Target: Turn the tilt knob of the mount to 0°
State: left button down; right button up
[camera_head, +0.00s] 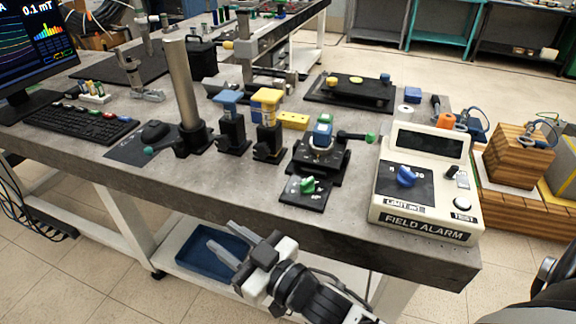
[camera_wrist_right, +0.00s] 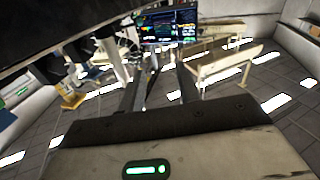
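The mount (camera_head: 322,150) stands near the front of the grey table in the head view, a dark block with a blue part on top. A black shaft with a green end (camera_head: 371,138) sticks out to its right. A green knob (camera_head: 308,185) sits on a small dark plate with markings in front of the mount. I cannot tell which is the tilt knob, and its angle is too small to read. My right gripper (camera_head: 218,250) is open and empty, below and left of the mount, off the table's front edge. Its two fingers (camera_wrist_right: 158,92) stand apart in the right wrist view. My left gripper is not in view.
A field alarm box (camera_head: 430,215) with a blue knob stands right of the mount. Two dark posts with blue (camera_head: 229,98) and yellow (camera_head: 266,96) tops and a tall metal cylinder (camera_head: 183,85) stand left. A blue tray (camera_head: 205,255) lies on the shelf below.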

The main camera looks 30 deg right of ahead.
jog(key=w+a+r+n+y, duration=0.2)
jog(key=a+r+n+y, duration=0.3)
jog(key=r, duration=0.3)
notch_tip(320, 180, up, 8)
jog(key=n+g+h+p, duration=0.5)
jog(key=n+g+h, duration=0.6)
jog(key=g, duration=0.6)
send_over(307, 180)
jog(key=h, duration=0.1)
jog(key=shift+m, duration=0.3)
notch_tip(307, 180, down, 14)
jog(key=shift+f+p, duration=0.1)
jog(key=shift+p, duration=0.5)
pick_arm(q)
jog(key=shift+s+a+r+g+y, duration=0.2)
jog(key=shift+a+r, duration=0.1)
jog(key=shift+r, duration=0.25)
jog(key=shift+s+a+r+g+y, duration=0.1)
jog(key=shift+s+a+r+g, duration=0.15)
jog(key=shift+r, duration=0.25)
pick_arm(e)
jog(key=shift+f, duration=0.6)
